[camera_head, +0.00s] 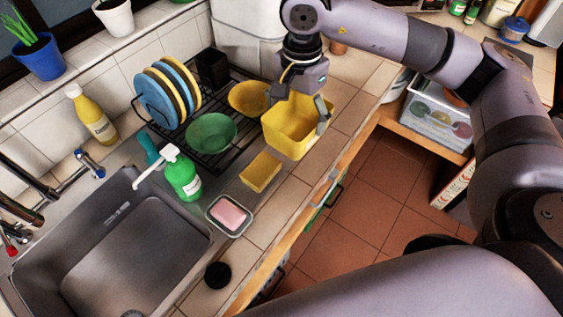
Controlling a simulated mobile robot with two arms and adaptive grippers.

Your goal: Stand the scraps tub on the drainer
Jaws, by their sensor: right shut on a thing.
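The scraps tub (286,128) is a yellow, open-topped square bin, upright at the right end of the drainer and close to the counter's front edge. My right gripper (320,112) is above it, shut on its right-hand rim. I cannot tell whether the tub's base touches the counter or hangs just above it. The drainer (229,161) is a black wire rack beside the sink. My left gripper is out of view.
A yellow sponge (260,172), a pink soap in a dish (230,216) and a green soap bottle (183,178) stand in front of the drainer. The sink (110,250) is at left. A white bin (248,40) stands behind. A clear box (436,118) is at right.

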